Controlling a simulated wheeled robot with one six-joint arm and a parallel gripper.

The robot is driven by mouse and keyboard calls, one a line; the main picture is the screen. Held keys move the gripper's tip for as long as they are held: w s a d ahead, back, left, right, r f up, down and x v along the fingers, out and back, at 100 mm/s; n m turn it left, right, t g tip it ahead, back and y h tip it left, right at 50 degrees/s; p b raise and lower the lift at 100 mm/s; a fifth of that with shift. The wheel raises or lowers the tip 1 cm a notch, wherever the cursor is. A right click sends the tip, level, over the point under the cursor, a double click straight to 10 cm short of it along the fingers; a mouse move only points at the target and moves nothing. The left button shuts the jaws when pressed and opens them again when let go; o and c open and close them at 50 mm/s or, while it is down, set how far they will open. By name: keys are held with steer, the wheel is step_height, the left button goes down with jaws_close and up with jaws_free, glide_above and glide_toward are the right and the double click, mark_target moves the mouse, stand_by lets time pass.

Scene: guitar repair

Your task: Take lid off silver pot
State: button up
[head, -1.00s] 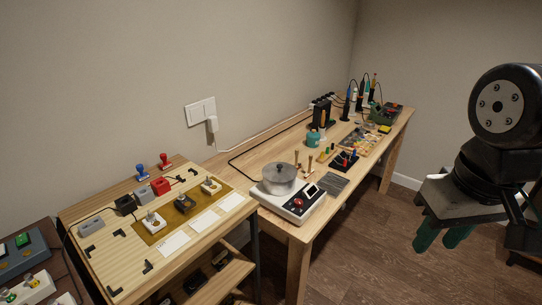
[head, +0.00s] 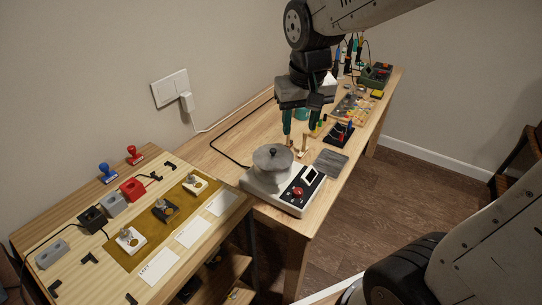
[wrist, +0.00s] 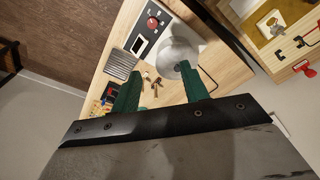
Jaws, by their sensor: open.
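The silver pot (head: 268,176) stands on a white hot plate (head: 291,200) with a red knob, at the near end of the long table. Its lid (head: 272,159) is on it, with a small dark knob on top. In the wrist view the lid (wrist: 177,52) shows from above, partly behind one green finger. My gripper (head: 299,137) hangs over the table, above and behind the pot, apart from it. Its two green fingers are spread and nothing is between them; they also show in the wrist view (wrist: 160,85).
A grey ribbed pad (head: 331,163) lies right of the hot plate. A lower workbench (head: 80,229) with switches and stamps is at the left. Floor is clear at right.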

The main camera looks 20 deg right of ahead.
glide_toward(273, 150)
steer(key=shift+m, duration=0.3)
steer(key=f, duration=0.2)
steer(key=w+f, duration=0.1)
steer(key=f, duration=0.5)
steer(key=shift+w+d+f, duration=0.1)
steer(key=shift+w+f, duration=0.15)
steer(key=shift+c, duration=0.4)
jaws_close()
